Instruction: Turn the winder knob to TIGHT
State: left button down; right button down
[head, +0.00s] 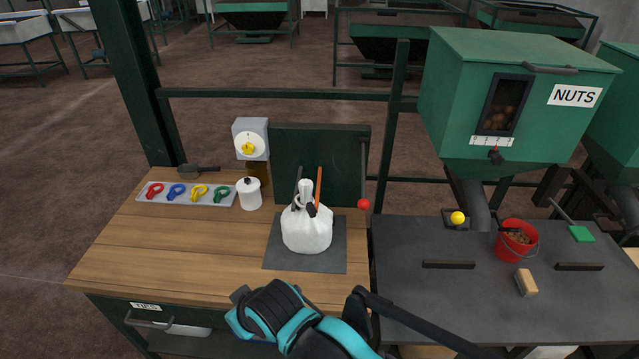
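The winder is a grey box (262,127) on a post at the back of the wooden bench. Its front carries a white round dial with a yellow knob (248,148). The dial lettering is too small to read, so I cannot tell the knob's setting. Nothing touches the knob. A teal and black part of one of my arms shows at the bottom middle, well in front of the winder.
A white bag (306,230) stands on a dark mat before a green panel (340,150). A white jar (249,194) and a tray (145,198) of coloured items lie near the winder. A green NUTS hopper (450,95) and red bucket (507,252) are right.

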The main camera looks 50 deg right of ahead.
aim_at(248, 148)
jog(key=z, duration=1.6)
